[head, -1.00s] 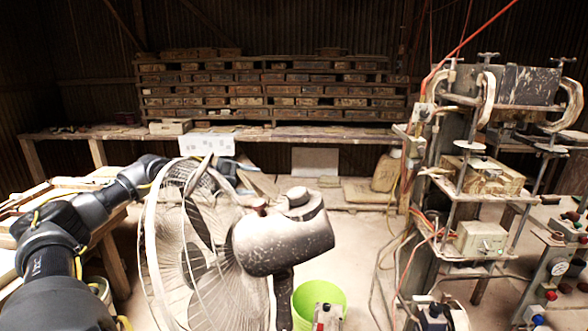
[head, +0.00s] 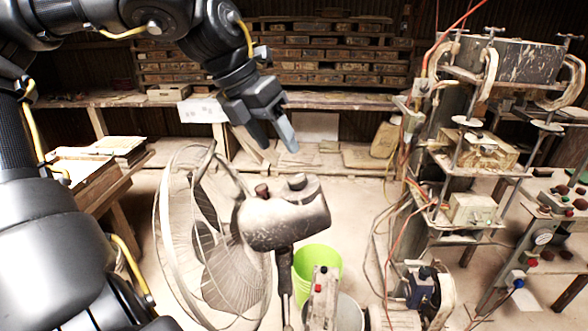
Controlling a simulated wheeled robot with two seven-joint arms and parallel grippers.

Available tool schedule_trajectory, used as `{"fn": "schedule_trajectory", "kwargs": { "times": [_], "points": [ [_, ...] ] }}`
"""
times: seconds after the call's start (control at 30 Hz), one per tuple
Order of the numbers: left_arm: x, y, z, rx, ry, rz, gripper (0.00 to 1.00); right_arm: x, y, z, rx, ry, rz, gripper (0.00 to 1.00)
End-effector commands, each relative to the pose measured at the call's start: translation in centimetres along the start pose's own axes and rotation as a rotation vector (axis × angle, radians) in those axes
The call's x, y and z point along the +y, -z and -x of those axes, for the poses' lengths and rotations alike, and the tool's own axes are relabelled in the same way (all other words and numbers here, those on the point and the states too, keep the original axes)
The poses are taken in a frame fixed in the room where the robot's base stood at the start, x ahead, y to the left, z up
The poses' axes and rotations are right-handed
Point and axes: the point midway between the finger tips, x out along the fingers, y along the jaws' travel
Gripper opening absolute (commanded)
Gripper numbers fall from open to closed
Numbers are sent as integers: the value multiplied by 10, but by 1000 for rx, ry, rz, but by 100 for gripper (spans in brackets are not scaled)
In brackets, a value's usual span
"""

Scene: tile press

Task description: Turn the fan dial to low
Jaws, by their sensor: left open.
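The pedestal fan (head: 285,222) stands in front of me, its wire cage (head: 182,240) facing left. Its grey, spotted motor housing carries a small brown knob (head: 262,191) and a grey round raised piece (head: 297,183) on top. Which one is the dial, and its setting, I cannot tell. My left gripper (head: 278,145) is open and empty, fingers pointing down, above the motor housing and apart from it in the picture. My right gripper is not in view.
A lime green bucket (head: 318,264) stands behind the fan post. A box with a red button (head: 322,292) is at the lower middle. The tile press (head: 470,150) with cables stands at right. A long bench (head: 340,102) runs along the back.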

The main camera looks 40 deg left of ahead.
Motion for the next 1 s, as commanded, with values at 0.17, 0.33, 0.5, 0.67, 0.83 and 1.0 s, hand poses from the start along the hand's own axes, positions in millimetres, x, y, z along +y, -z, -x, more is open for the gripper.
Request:
{"fn": "schedule_trajectory", "kwargs": {
  "times": [0.17, 0.33, 0.5, 0.67, 0.83, 1.0],
  "points": [
    [-1, 0, -33, 7, 3, 1, 58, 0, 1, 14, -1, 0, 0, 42],
    [-1, 0, -62, 5, 4, 2, 58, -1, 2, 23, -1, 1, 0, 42],
    [0, -1, -81, 1, 2, 1, 58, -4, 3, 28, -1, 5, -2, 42],
    [0, -1, -89, -2, 3, 2, 58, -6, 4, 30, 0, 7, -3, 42],
    [0, 0, -90, -3, 3, 2, 58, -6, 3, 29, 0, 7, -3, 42],
    [0, 0, -90, -3, 3, 2, 50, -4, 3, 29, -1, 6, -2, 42]
  ]
}}
